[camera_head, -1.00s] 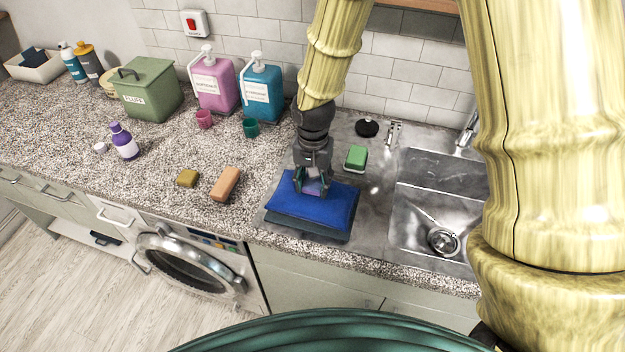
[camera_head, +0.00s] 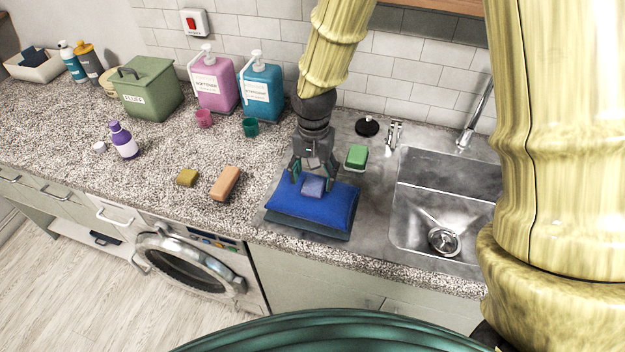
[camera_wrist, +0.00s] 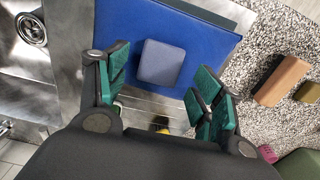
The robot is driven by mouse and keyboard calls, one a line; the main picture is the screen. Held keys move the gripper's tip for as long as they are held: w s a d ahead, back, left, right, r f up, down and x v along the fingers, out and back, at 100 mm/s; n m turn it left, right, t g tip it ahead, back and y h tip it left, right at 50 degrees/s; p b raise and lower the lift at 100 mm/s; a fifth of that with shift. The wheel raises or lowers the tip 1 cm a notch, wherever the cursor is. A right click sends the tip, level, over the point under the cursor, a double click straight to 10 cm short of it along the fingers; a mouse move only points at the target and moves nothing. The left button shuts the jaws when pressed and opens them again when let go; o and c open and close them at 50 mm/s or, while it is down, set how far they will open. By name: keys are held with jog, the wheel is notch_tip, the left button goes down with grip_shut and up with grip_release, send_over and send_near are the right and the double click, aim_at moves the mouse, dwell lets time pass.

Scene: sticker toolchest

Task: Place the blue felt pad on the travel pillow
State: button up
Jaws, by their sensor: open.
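The blue felt pad (camera_head: 313,187), a small grey-blue block, lies on top of the bright blue travel pillow (camera_head: 340,212). In the wrist view the pad (camera_wrist: 161,63) rests flat on the blue pillow (camera_wrist: 115,25), inside its edges. My gripper (camera_head: 315,176) is open just above and behind the pad. In the wrist view the green-padded fingers of my gripper (camera_wrist: 163,82) are spread wide to either side, with clear gaps to the pad.
A dark teal folded item (camera_head: 310,228) lies under the pillow. A steel sink (camera_head: 440,215) is to the right, with a green sponge (camera_head: 357,155) behind the pillow. Orange (camera_head: 226,184) and mustard (camera_head: 187,177) blocks lie left. Dispensers stand along the back wall.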

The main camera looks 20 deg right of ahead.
aim_at(313, 184)
notch_tip(313, 184, up, 10)
jog(key=b, duration=0.2)
jog(key=shift+b, duration=0.35)
jog(key=shift+r, duration=0.1)
dwell(0.4)
